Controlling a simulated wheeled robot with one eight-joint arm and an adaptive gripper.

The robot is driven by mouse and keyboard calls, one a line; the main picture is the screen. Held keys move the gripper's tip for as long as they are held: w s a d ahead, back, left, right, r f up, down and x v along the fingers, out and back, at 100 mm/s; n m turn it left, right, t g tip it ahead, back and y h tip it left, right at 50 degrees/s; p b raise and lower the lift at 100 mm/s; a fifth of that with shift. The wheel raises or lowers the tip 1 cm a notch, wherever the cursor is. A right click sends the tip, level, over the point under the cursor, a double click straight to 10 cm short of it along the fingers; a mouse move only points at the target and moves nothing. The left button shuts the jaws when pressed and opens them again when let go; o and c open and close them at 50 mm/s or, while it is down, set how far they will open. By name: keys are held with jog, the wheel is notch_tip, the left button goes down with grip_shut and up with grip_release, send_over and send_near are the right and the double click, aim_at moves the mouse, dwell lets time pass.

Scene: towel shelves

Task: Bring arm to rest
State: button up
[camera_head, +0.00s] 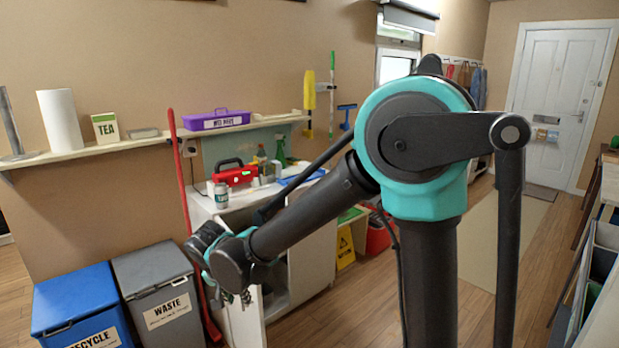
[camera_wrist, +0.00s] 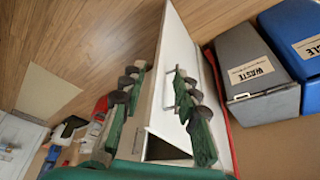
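My gripper (camera_wrist: 160,70) shows in the wrist view with its two dark-tipped green fingers apart and nothing between them. Behind the gap is the white cabinet (camera_wrist: 178,45) with a door handle and a dark opening. In the head view my arm reaches down and left, and my gripper (camera_head: 236,292) hangs low in front of the cabinet (camera_head: 312,262), partly hidden by my wrist. A cabinet door (camera_head: 243,322) stands open just below it. I cannot tell whether the gripper touches the door.
A grey waste bin (camera_head: 160,300) and a blue recycle bin (camera_head: 75,305) stand at left. A red pole (camera_head: 182,175) leans beside the cabinet. A wall shelf (camera_head: 95,150) runs above. A yellow floor sign (camera_head: 345,248) is right of the cabinet. Open floor lies at right.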

jog(key=w+d, duration=0.3)
jog(key=d, duration=1.7)
jog(key=s+d+f+n, duration=0.1)
jog(key=s+d, duration=0.3)
jog(key=d, duration=0.5)
jog(key=s+d+f, duration=0.3)
jog(key=s+d, duration=0.2)
jog(key=d, duration=0.4)
jog(key=shift+d+n+y, duration=0.2)
jog(key=shift+n+y, duration=0.2)
